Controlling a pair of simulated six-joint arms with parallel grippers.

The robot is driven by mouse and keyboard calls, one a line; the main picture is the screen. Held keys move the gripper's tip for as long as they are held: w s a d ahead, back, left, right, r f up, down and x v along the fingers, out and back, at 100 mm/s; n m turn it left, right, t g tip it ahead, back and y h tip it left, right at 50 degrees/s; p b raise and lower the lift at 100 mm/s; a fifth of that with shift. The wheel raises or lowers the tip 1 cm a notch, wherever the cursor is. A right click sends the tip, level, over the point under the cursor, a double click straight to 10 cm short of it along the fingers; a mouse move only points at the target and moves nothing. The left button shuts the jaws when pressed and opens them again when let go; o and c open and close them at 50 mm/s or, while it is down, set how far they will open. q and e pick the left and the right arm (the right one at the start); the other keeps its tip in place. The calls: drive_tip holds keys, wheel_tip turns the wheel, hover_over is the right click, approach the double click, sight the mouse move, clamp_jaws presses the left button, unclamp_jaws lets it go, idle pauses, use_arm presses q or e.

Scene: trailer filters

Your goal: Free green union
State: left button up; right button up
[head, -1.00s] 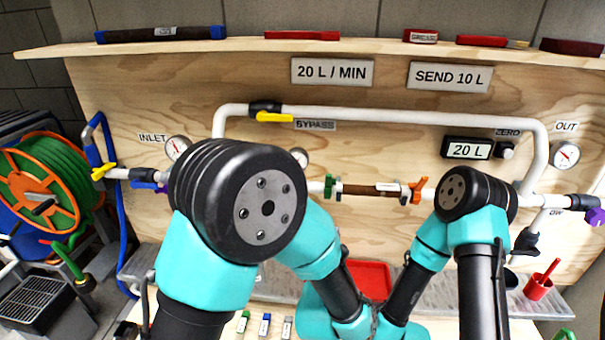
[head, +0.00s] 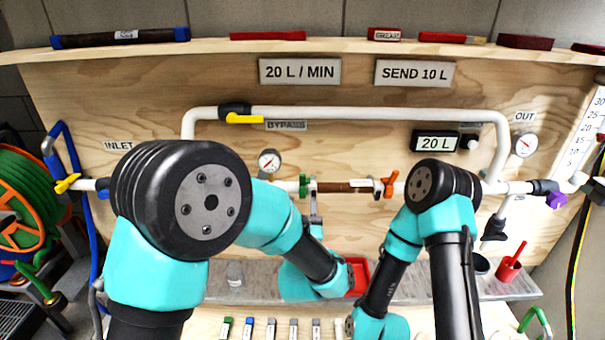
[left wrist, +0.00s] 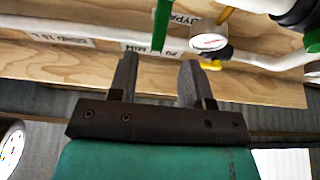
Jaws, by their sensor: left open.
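The green union (head: 304,186) is on the white pipe, at the left end of a brown filter section (head: 345,187). An orange union (head: 388,185) is at the section's right end. My left gripper (head: 315,206) is just below the green union, its fingers pointing up. In the left wrist view the left gripper (left wrist: 158,75) is open and empty. A green wing of the union (left wrist: 162,27) shows beyond the fingertips, in line with the gap and apart from them. My right gripper is not in view; only its arm shows.
A gauge (head: 269,161) sits just left of the green union. The bypass pipe (head: 370,114) with a yellow-handled valve (head: 243,118) runs above. A red tray (head: 359,276) is below, partly behind my left arm. Several small tagged items stand at the front.

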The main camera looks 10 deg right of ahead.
sight(303, 180)
use_arm(q)
drive_tip(key=x, duration=1)
drive_tip(key=shift+w+r, duration=0.1)
clamp_jaws()
